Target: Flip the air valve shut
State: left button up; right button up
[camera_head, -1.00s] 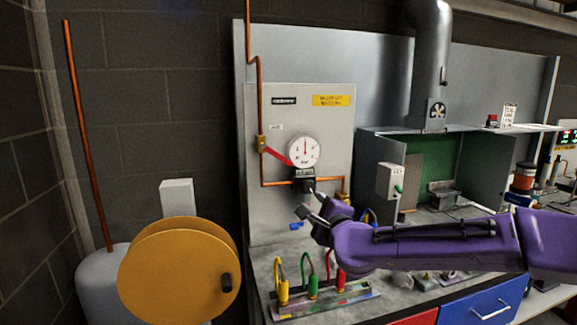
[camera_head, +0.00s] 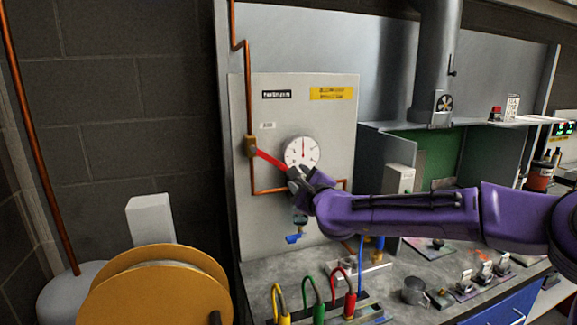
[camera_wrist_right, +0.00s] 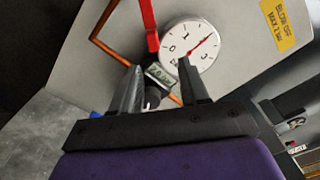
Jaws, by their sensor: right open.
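The air valve is a brass body (camera_head: 250,147) on a copper pipe, with a red lever (camera_head: 270,159) slanting down and right from it. The lever also shows in the right wrist view (camera_wrist_right: 150,27), above the fingers. A round white gauge (camera_head: 301,152) sits right of the lever; it also shows in the wrist view (camera_wrist_right: 188,47). My right gripper (camera_head: 292,174) is at the lever's lower end, just below the gauge. In the wrist view its fingers (camera_wrist_right: 160,68) are apart with no lever between them. Contact with the lever cannot be told. My left gripper is out of view.
The valve and gauge are on a grey panel (camera_head: 335,215). A blue-handled valve (camera_head: 296,237) hangs below the gauge. Several coloured hose fittings (camera_head: 313,306) stand on the bench, with a metal cup (camera_head: 414,291) to the right. A yellow reel (camera_head: 157,290) is at the lower left.

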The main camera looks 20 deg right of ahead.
aim_at(285, 169)
jog(key=w, duration=0.2)
jog(key=w+a+p, duration=0.1)
jog(key=w, duration=0.2)
jog(key=w+a+p, duration=0.1)
jog(key=w, duration=0.1)
jog(key=shift+w+f, duration=0.1)
jog(key=shift+w, duration=0.5)
jog(key=shift+s+d, duration=0.2)
jog(key=shift+d, duration=0.05)
jog(key=shift+w+a, duration=0.1)
grip_shut()
